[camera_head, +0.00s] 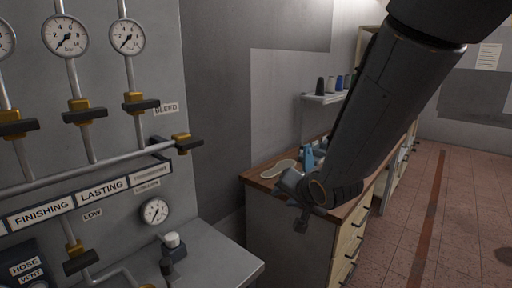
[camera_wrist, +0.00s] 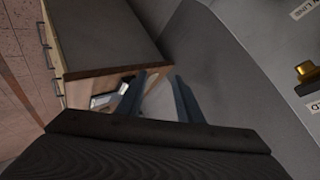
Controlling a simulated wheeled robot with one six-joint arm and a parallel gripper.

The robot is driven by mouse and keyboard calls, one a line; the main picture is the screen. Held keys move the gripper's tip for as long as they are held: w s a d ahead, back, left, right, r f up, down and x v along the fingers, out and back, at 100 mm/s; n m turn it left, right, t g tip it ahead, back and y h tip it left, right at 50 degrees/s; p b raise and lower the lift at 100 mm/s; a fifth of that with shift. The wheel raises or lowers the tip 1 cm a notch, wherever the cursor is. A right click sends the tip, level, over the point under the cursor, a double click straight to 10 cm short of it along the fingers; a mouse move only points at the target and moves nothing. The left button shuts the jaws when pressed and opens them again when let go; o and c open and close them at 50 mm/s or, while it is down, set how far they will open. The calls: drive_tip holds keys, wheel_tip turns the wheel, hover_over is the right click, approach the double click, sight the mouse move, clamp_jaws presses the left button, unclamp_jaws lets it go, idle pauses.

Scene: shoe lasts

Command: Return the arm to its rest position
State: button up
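My arm (camera_head: 390,105) reaches down from the upper right of the head view, in front of the wooden-topped bench. My gripper (camera_wrist: 159,82) shows in the wrist view as two dark fingers with a clear gap between them, and nothing is held. In the head view the wrist end (camera_head: 320,192) is seen over the bench's near end; the fingers are hard to make out there.
The bench (camera_head: 262,178) carries a pale sole-shaped piece (camera_head: 278,169) and a blue item (camera_head: 308,158). A wall shelf (camera_head: 325,98) holds several small containers. A grey panel with gauges (camera_head: 66,36), valves and pipes stands at left. The tiled floor (camera_head: 452,200) at right is clear.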

drive_tip(key=s+d+f+n+g+h, duration=0.1)
drive_tip(key=s+d+f+g, duration=0.2)
drive_tip(key=s, duration=0.3)
drive_tip(key=s+d+f+n+g+h+b, duration=0.1)
drive_tip(key=s+d+f+n+g, duration=0.1)
drive_tip(key=s+d, duration=0.3)
drive_tip(key=s+d+f+n+g+h, duration=0.1)
drive_tip(key=s+d+f+n+g, duration=0.1)
drive_tip(key=s, duration=0.7)
wheel_tip(320, 180, down, 2)
drive_tip(key=shift+d+f+g+h, duration=0.1)
drive_tip(key=shift+d+g+h, duration=0.2)
drive_tip(key=shift+d+g, duration=0.65)
